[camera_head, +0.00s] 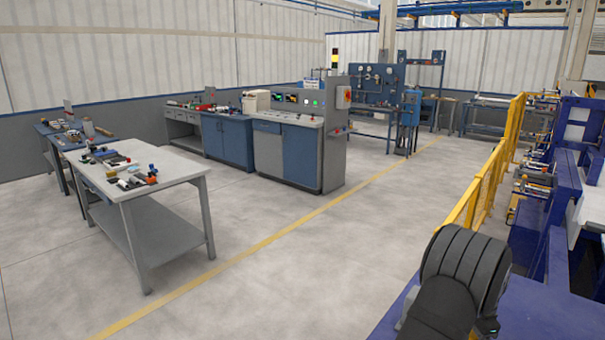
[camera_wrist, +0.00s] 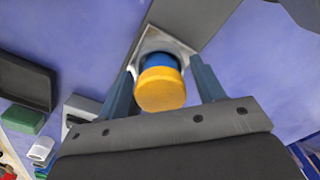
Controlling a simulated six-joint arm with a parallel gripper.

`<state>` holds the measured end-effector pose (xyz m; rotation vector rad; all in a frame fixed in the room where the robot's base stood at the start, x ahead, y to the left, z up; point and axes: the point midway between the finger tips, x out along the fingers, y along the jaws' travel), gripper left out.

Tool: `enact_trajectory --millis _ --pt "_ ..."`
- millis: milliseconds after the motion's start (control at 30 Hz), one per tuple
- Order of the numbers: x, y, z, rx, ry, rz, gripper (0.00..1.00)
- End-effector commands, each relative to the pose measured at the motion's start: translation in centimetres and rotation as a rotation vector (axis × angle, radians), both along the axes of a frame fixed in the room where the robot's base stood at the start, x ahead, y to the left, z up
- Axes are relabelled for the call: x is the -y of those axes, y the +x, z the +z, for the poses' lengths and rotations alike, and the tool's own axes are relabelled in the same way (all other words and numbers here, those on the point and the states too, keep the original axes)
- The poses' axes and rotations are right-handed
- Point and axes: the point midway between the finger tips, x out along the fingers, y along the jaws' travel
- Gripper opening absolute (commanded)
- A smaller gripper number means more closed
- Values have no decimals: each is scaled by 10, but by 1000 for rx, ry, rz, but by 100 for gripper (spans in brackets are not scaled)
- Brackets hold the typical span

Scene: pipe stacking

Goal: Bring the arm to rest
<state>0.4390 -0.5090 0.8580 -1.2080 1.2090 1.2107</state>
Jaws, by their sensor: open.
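In the wrist view, my gripper (camera_wrist: 162,72) is open, with one blue-grey finger on each side of a short upright stack. The stack has a yellow pipe piece (camera_wrist: 160,92) on top and a blue piece (camera_wrist: 160,61) under it. It stands at a light grey square holder (camera_wrist: 184,48). I see no clear contact between the fingers and the stack, but the finger bases are partly hidden by the gripper body. In the head view, part of my dark arm (camera_head: 465,265) shows at the lower right; the gripper is outside that view.
In the wrist view, a dark tray (camera_wrist: 25,80), a green block (camera_wrist: 22,118) and a whitish part (camera_wrist: 40,150) lie left of the gripper on the blue-purple surface (camera_wrist: 95,35). In the head view, a yellow fence (camera_head: 490,175) stands beyond my arm, and open floor (camera_head: 330,260) lies left.

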Motion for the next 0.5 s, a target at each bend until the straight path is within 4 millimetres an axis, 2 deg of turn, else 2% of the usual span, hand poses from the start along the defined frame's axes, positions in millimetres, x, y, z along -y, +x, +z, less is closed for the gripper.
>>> enact_trajectory --millis 333,500 --pt "0 0 5 1 -1 0 62" --pt "0 0 0 0 0 0 62"
